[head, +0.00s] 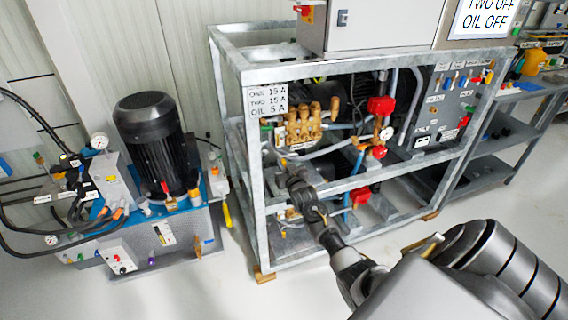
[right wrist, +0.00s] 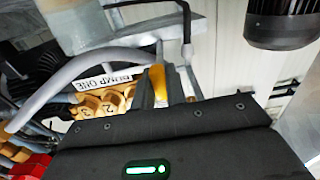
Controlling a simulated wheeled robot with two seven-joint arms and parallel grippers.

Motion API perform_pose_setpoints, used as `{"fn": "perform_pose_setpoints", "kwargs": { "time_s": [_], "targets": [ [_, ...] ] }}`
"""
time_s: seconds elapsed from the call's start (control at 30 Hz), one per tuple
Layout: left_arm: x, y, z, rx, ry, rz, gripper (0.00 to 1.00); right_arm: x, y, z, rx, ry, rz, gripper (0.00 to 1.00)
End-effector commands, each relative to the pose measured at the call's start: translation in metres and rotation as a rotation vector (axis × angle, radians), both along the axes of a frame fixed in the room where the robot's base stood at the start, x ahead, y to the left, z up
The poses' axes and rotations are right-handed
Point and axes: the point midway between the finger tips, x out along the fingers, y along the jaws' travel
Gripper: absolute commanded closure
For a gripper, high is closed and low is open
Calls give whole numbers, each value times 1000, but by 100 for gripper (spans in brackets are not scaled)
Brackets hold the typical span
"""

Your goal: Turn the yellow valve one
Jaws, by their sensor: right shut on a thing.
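The yellow valve handle (right wrist: 158,80) shows in the right wrist view, beside the upside-down "PUMP ONE" label (right wrist: 103,82). My right gripper (right wrist: 163,84) is shut on this handle, with its dark fingers on both sides of it. In the head view my right gripper (head: 292,178) reaches in from the lower right to the front left of the pump frame, just below the brass pump head (head: 303,124). There the gripper hides the valve, and I cannot make out its exact angle. My left gripper is not in view.
The grey metal frame (head: 254,190) surrounds the pumps, with its left post close to my gripper. Red valve parts (head: 380,106) sit further right. A hydraulic unit with a black motor (head: 152,140) stands at the left.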

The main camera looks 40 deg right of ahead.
Motion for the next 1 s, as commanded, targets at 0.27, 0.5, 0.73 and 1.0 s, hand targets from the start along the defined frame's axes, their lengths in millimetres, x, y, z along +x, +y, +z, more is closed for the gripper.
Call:
{"fn": "perform_pose_setpoints", "kwargs": {
  "time_s": [0.27, 0.5, 0.73, 1.0],
  "targets": [
    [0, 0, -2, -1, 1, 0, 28, 0, 0, -1, 18, -5, -1, 100],
    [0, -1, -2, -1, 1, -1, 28, 0, 0, -1, 18, -5, -1, 85],
    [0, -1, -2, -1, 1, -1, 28, 0, 0, 0, 17, -5, 0, 65],
    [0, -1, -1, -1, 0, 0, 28, -4, 2, -1, 16, -5, 0, 65]
  ]
}}
